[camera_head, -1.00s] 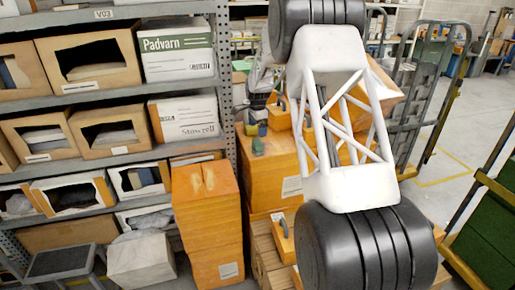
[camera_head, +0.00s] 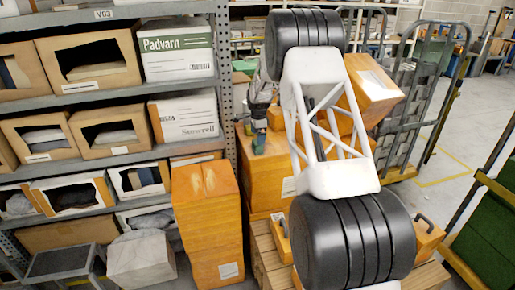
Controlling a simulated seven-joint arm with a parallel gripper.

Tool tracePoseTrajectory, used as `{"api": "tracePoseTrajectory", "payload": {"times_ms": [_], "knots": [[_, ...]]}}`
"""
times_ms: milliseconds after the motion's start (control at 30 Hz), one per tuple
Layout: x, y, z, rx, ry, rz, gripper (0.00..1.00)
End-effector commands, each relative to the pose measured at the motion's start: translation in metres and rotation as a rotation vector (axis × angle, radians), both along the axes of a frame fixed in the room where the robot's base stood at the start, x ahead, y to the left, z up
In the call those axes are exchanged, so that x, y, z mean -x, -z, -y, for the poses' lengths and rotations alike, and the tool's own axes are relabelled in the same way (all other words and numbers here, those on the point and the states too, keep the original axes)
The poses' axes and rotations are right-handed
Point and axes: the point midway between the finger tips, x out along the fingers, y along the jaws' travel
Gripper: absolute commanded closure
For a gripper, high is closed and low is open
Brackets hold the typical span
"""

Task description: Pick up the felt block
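A small grey-green block (camera_head: 258,146), likely the felt block, is on top of a large orange box (camera_head: 262,181), near its left side. My gripper (camera_head: 259,129) is pointing down directly above the block, its tip at or very near the block's top. It is too small in the picture to tell whether the fingers are open, shut or touching the block. My white lattice arm link and black ribbed joints cover the middle of the view and hide part of the orange box's top.
Grey shelving with open cartons (camera_head: 100,62) stands at left. A tall orange carton (camera_head: 207,215) stands beside the large box. An orange case with a black handle (camera_head: 427,238) sits at right on a wooden pallet (camera_head: 427,275). Grey roll cages (camera_head: 412,100) stand behind at right.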

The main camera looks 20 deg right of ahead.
Motion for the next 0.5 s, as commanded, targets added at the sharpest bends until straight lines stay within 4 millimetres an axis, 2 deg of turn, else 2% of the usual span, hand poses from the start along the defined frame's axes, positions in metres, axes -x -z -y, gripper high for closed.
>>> {"api": "tracePoseTrajectory", "payload": {"times_ms": [200,500], "knots": [[0.0000,0.0137,-0.0002,0.000,0.000,-0.001,0.00],[0.0000,0.0146,-0.0003,0.000,0.000,-0.001,0.00]]}}
